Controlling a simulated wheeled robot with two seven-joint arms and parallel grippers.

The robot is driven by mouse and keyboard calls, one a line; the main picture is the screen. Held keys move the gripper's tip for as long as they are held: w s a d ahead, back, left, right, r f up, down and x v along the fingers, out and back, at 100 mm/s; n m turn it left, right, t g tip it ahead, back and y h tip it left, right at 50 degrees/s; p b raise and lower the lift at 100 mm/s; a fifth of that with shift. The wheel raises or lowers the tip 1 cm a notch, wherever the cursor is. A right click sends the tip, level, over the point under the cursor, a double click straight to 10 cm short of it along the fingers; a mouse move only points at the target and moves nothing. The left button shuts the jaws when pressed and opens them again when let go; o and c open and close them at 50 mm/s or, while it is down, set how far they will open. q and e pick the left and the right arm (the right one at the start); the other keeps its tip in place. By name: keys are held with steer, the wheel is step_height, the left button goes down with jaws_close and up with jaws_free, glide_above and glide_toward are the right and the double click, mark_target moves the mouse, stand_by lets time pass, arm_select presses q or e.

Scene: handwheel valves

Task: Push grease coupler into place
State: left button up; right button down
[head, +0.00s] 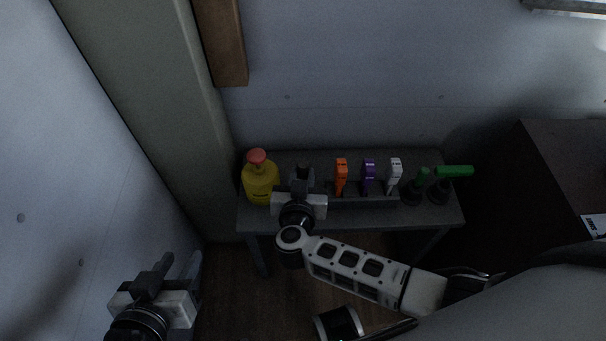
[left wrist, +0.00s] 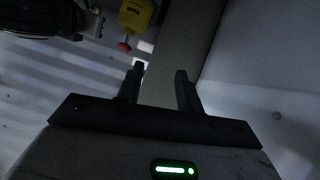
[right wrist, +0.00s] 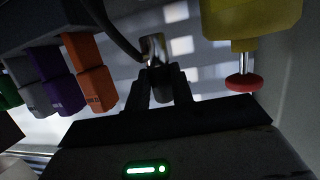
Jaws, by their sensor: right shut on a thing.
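My right gripper (head: 302,178) is above the bench, just right of a yellow container with a red knob. In the right wrist view its fingers (right wrist: 162,92) are closed around a dark cylindrical piece (right wrist: 162,80), seemingly the grease coupler. A shiny metal part (right wrist: 153,46) and a dark hose (right wrist: 118,35) show just beyond it; I cannot tell how they join. In the head view the gripper hides the piece. My left gripper (head: 176,268) is open and empty at the lower left, away from the bench. Its parted fingers (left wrist: 160,88) show in the left wrist view.
The yellow container (head: 260,183) stands at the bench's left end. Orange (head: 341,170), purple (head: 368,172) and white (head: 394,170) handles stand in a rack, with green-handled items (head: 453,171) further right. The grey bench (head: 300,157) backs onto a wall. A post stands left.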

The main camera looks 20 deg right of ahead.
steer(key=shift+g+y, duration=0.3)
steer(key=r+p, duration=0.1)
steer(key=s+a+r+p, duration=0.1)
steer(key=p, duration=0.1)
steer(key=a+r+p, duration=0.1)
steer(key=p, duration=0.1)
steer(key=shift+s+r, duration=0.2)
steer(key=shift+r, duration=0.2)
